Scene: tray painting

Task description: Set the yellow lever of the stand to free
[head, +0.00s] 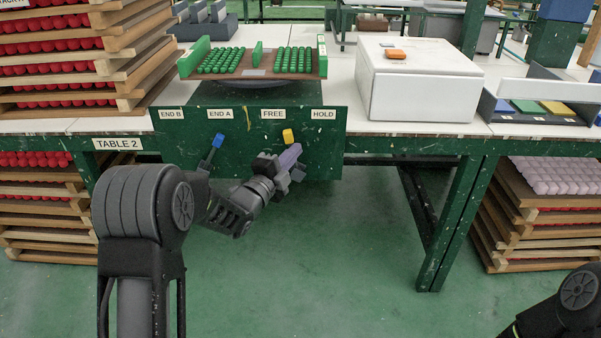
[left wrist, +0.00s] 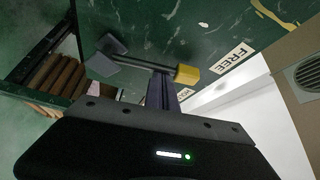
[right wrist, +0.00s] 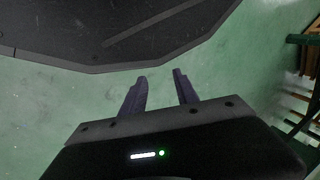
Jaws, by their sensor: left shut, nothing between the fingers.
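The stand's green front panel (head: 185,140) carries the labels END B, END A, FREE (head: 272,114) and HOLD (head: 322,114). The yellow lever (head: 288,135) has its knob between FREE and HOLD, closer to FREE. Its knob also shows in the left wrist view (left wrist: 187,74), with its dark rod running to the left. My left gripper (head: 292,156) is shut and empty, just below the knob. In the left wrist view its fingers (left wrist: 161,88) lie beside the rod on the HOLD side; I cannot tell whether they touch. My right gripper (right wrist: 160,84) is open and empty above the floor.
A blue lever (head: 217,140) stands below END A, left of my left gripper. A brown tray (head: 255,72) with green pieces sits on top of the stand. A white box (head: 420,85) stands to the right on the table. Stacked racks (head: 120,75) stand at the left.

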